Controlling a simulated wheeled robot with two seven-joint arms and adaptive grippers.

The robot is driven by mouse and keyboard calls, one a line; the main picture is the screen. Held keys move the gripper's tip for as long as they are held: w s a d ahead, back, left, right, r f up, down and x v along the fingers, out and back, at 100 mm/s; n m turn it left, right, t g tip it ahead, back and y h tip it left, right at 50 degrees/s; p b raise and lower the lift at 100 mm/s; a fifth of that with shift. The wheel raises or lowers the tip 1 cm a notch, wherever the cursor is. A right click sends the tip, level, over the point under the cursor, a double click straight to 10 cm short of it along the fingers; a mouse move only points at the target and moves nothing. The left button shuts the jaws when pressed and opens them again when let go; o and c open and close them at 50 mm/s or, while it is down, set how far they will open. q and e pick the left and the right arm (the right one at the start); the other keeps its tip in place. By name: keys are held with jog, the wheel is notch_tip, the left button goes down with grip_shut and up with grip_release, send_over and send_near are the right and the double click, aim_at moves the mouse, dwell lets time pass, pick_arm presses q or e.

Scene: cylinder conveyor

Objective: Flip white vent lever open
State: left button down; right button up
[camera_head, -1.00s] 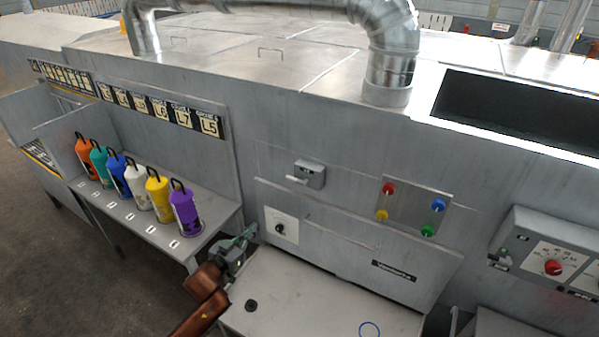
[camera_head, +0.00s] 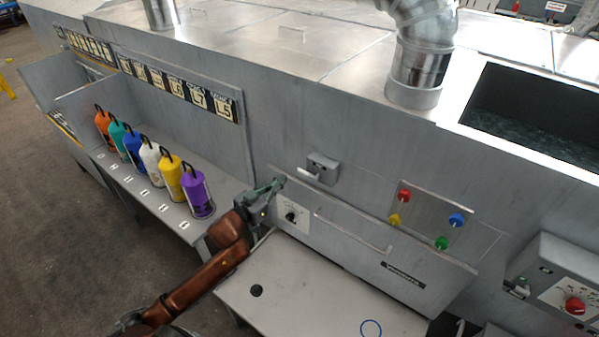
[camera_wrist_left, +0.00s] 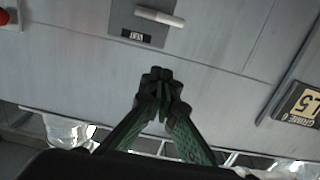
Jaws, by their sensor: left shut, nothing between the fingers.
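The white vent lever (camera_head: 309,175) sticks out to the left from a small grey box (camera_head: 324,163) on the machine's front panel. In the left wrist view the white lever (camera_wrist_left: 160,17) lies roughly crosswise at the top, on a dark grey plate (camera_wrist_left: 146,31) with an upside-down label. My left gripper (camera_head: 279,183) is to the left of and slightly below the lever in the head view, apart from it. Its green fingers (camera_wrist_left: 161,84) are together and empty in the wrist view. My right gripper is in no view.
A panel with a black knob (camera_head: 291,216) lies just below the left gripper. Coloured buttons (camera_head: 441,243) are to the right of the vent box. Several coloured bottles (camera_head: 197,196) stand on a shelf at left. A grey table (camera_head: 320,290) is below.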

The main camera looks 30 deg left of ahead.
pick_arm(q)
jog(key=p, duration=0.2)
send_over(307, 174)
jog(key=s+a, duration=0.2)
jog(key=s, duration=0.1)
jog(key=f, duration=0.3)
jog(key=shift+w+f, duration=0.15)
jog(key=shift+w, duration=0.1)
jog(key=shift+w+f+p, duration=0.1)
jog(key=shift+f+p, duration=0.2)
jog(key=shift+f, duration=0.35)
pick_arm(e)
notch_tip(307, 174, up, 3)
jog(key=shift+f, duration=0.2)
pick_arm(q)
jog(key=shift+d, duration=0.1)
